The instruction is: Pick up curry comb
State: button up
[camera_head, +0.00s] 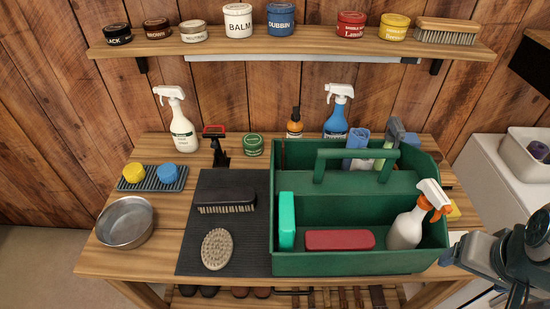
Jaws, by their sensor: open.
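An oval, beige-faced item (216,249) with a bristled or nubbed surface lies on the dark ribbed mat (190,262), left of the green tote. It may be the curry comb, but I cannot tell for sure. A dark brush (226,197) with pale bristles lies behind it on the same mat. My gripper (455,252) is at the right edge, beside the tote's right end, far from the oval item. It is open, and I see nothing in it.
The green tote (345,264) holds a red block (340,240), a teal block (287,220), a spray bottle (405,228) and other tools. A metal bowl (125,222) stands at left. Bottles line the table's back, under a shelf (280,45) of tins.

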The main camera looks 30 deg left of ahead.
aim_at(218, 246)
jog(key=z, duration=0.05)
jog(key=k, duration=0.5)
jog(key=u, duration=0.9)
jog(key=i, duration=0.4)
jog(key=u, duration=1.25)
jog(key=k, duration=0.5)
jog(key=u, duration=1.1)
jog(key=i, duration=0.65)
jog(key=z, duration=1)
